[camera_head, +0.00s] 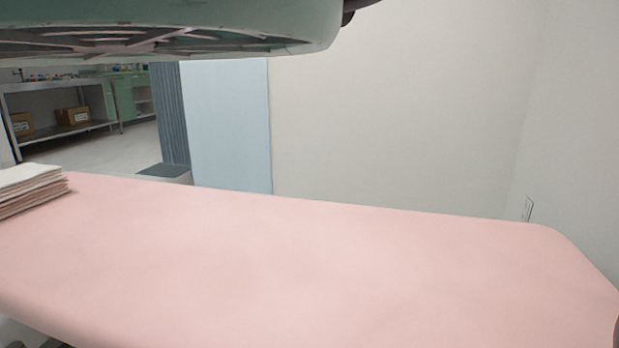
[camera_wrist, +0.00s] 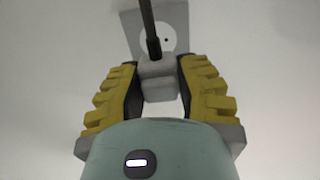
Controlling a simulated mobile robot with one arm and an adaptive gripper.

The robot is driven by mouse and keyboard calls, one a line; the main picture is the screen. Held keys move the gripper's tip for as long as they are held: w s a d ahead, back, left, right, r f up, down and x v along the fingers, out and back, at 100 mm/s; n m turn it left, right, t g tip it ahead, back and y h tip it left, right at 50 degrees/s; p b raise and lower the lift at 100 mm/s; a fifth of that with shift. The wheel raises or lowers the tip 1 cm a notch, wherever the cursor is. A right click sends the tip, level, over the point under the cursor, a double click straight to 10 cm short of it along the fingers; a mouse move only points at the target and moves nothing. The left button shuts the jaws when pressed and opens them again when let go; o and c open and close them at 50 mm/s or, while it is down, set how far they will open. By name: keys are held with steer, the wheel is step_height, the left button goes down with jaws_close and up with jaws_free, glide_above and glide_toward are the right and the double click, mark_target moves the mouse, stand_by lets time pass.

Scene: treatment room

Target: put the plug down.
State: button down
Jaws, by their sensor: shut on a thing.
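In the wrist view my gripper (camera_wrist: 159,75), with yellow ribbed fingers, is shut on a grey plug (camera_wrist: 157,83). A dark cord (camera_wrist: 149,25) runs from the plug up out of the picture. Behind the plug is a grey socket plate (camera_wrist: 178,18) on a pale wall, with one dark hole showing. The cord and plug hide part of the plate. I cannot tell how far the plug is from the plate. My gripper and the plug do not show in the head view.
A padded pink bed (camera_head: 300,265) fills the front of the head view, mostly bare. Folded towels (camera_head: 30,190) lie at its left. A wall plate (camera_head: 528,209) is beyond its right end. A large green overhead fixture (camera_head: 200,30) hangs above. A shelf (camera_head: 60,128) with boxes stands back left.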

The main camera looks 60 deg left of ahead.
steer(key=w+a+r+n+t+y+p, duration=0.3)
steer(key=a+r+p, duration=0.4)
steer(key=r+p, duration=0.85)
steer(key=w+a+r+n+t+y+p, duration=0.1)
steer(key=w+a+r+y+p, duration=0.35)
steer(key=r+p, duration=1.1)
steer(key=w+a+r+n+t+y+p, duration=0.3)
steer(key=a+r+p, duration=0.7)
steer(key=r, duration=1.1)
steer(key=a+r+n+y+p, duration=0.1)
steer(key=a+r+p, duration=0.3)
steer(key=r+p, duration=0.5)
steer(key=a+r+n+y+p, duration=0.1)
steer(key=a+r+p, duration=0.4)
steer(key=r, duration=0.6)
steer(key=a+r+n+y+p, duration=0.1)
steer(key=a+r+p, duration=0.2)
steer(key=r+p, duration=0.65)
steer(key=s+r+p, duration=0.4)
steer(key=r+p, duration=1.2)
steer(key=p, duration=0.1)
steer(key=s+r+p, duration=0.4)
steer(key=r+p, duration=1.3)
steer(key=p, duration=0.1)
steer(key=shift+d+g, duration=0.15)
steer(key=shift+g, duration=0.25)
